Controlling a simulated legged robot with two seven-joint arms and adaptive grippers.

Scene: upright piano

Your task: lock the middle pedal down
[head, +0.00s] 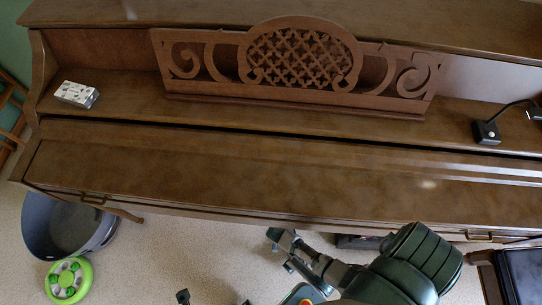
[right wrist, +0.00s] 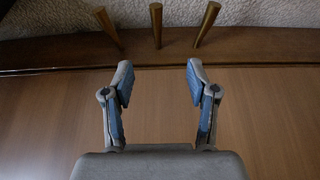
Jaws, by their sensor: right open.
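Three brass pedals stick out from the wooden base of the piano over the carpet in the right wrist view: the left one in the picture (right wrist: 108,27), the middle pedal (right wrist: 156,25) and the right one (right wrist: 207,23). My right gripper (right wrist: 158,80) is open and empty, its blue-padded fingers spread in front of the lower wood panel. The middle pedal lines up between the fingertips but lies beyond them, apart. In the head view my right gripper (head: 287,250) is low in front of the piano (head: 230,170); the pedals are hidden there.
A grey bin (head: 65,225) and a green-rimmed round toy (head: 69,280) stand on the carpet at the left. A dark bench or stool (head: 520,270) is at the lower right. The carpet between the bin and my right arm looks mostly clear.

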